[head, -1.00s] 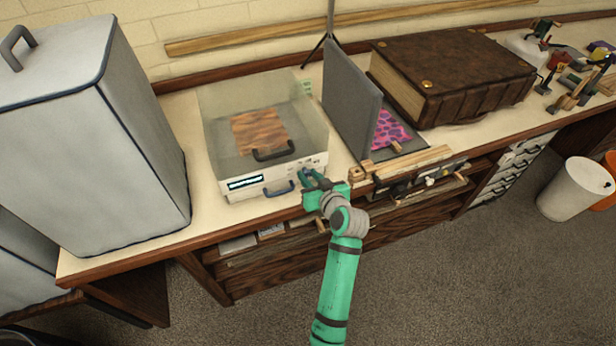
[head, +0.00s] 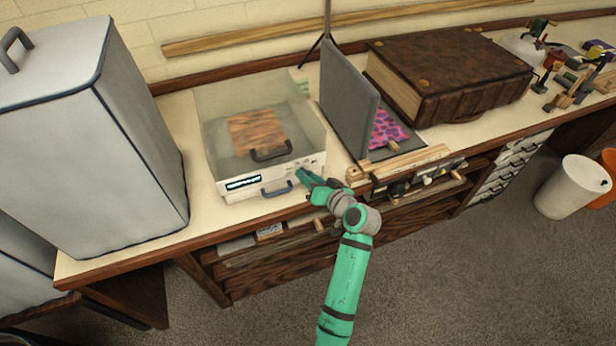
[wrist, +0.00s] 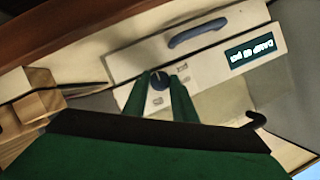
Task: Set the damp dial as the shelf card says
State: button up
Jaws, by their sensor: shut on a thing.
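The damp dial (wrist: 160,80) is a small dark round knob with a pale mark, on the white front panel of a clear-lidded box (head: 272,182). My gripper (wrist: 159,94) is shut on the dial, with one green finger on each side of it. In the head view my gripper (head: 304,175) reaches the panel's right end and hides the dial. A lit display (wrist: 256,51) on the panel starts with "DAMP"; its number looks like 65, but is blurred. A small pale card (head: 269,231) lies on the shelf under the bench; its writing is too small to read.
A blue handle (head: 277,189) sits on the panel left of my gripper. A grey upright board (head: 348,98) and a big brown book (head: 450,75) stand to the right. A tall grey case (head: 110,140) stands at the left. The floor in front is clear.

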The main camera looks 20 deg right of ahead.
jog(key=o, duration=1)
jog(key=shift+o, duration=0.2)
jog(key=v, duration=1)
jog(key=shift+s, duration=0.3)
jog(key=shift+r, duration=0.1)
